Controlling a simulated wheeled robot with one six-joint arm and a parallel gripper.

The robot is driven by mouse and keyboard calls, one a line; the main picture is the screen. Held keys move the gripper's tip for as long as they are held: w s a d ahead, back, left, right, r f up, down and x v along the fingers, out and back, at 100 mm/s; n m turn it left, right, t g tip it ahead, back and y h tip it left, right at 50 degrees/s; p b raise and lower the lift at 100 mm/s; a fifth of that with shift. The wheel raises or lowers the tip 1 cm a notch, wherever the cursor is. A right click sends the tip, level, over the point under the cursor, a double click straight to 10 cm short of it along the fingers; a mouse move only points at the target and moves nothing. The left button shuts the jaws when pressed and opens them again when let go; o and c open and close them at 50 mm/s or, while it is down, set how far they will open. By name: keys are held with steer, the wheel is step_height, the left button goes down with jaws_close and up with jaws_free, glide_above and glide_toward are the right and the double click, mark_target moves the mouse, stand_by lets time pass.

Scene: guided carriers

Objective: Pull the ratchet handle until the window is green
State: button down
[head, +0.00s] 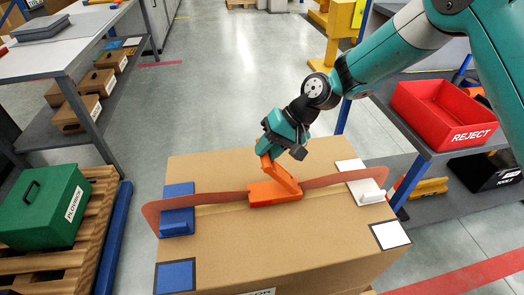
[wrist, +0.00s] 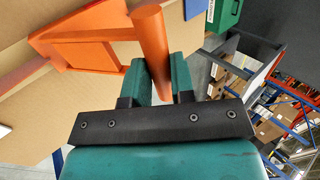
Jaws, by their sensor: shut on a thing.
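The orange ratchet (head: 272,194) sits on top of a large cardboard box (head: 225,245), in line with a red-brown strap. Its handle (head: 284,174) is raised and tilted. My gripper (head: 268,158) is shut on the handle's upper end. In the wrist view, the orange handle bar (wrist: 150,40) lies between my two teal fingers (wrist: 160,88), and the ratchet body (wrist: 85,40) is to its left. I cannot make out the window or its colour in either view.
The strap (head: 225,198) bulges out at the box's left end. A red reject bin (head: 440,115) stands on the right bench; a green box (head: 42,205) is at left. Floor behind is clear.

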steer(key=shift+d+f, duration=0.1)
steer(key=shift+d, duration=0.25)
steer(key=c, duration=1)
jaws_free()
steer(key=shift+w, duration=0.1)
steer(key=shift+o, duration=0.2)
steer(key=b+v, duration=0.1)
steer(key=v, duration=1.6)
steer(key=shift+r, duration=0.3)
